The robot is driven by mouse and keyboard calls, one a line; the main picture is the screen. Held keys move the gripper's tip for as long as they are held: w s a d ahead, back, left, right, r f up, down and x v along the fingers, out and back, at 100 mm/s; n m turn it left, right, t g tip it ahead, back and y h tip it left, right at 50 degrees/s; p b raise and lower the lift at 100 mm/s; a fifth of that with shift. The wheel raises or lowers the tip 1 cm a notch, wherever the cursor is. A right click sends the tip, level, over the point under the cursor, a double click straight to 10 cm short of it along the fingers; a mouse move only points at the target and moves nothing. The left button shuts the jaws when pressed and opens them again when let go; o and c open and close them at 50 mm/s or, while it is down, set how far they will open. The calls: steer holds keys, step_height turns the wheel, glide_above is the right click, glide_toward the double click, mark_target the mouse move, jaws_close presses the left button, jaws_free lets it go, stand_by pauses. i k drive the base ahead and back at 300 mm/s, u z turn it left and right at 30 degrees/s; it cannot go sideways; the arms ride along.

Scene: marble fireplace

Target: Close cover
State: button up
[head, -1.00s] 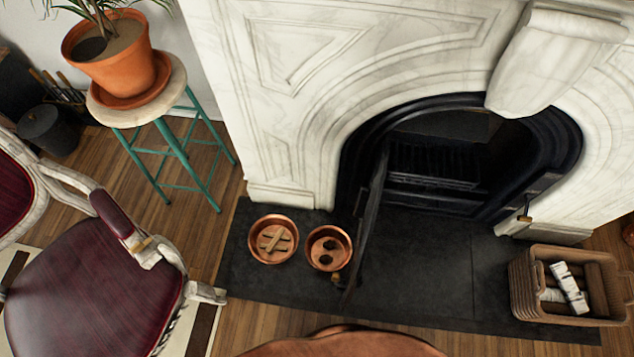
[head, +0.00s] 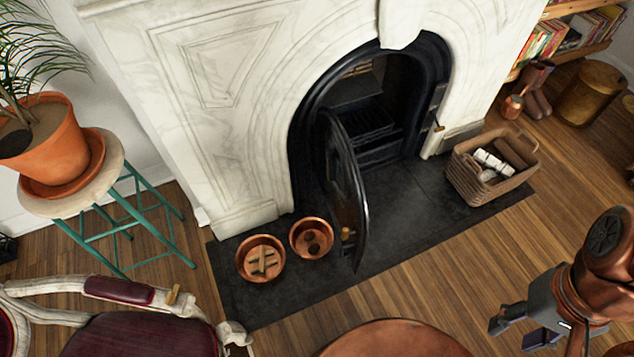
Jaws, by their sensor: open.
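The cover is a black arched door (head: 347,185), hinged at the left side of the fireplace opening (head: 372,100). It stands swung outward over the dark hearth, and the opening behind it is exposed. A small brass knob (head: 347,234) shows near its lower free edge. My gripper (head: 516,332) is at the lower right, above the wooden floor. It is open and empty, well apart from the cover.
Two copper pans (head: 262,259) (head: 311,238) sit on the hearth (head: 400,215) left of the cover. A log basket (head: 490,168) stands at its right end. A round table (head: 395,342), an armchair (head: 140,335) and a plant stool (head: 75,195) are nearby.

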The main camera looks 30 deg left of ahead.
mark_target(347, 206)
steer(key=u, duration=1.25)
steer(key=i, duration=0.5)
steer(key=u, duration=0.05)
steer(key=k, duration=0.5)
steer(key=u, duration=0.35)
steer(key=i, duration=0.35)
steer(key=u, duration=1.75)
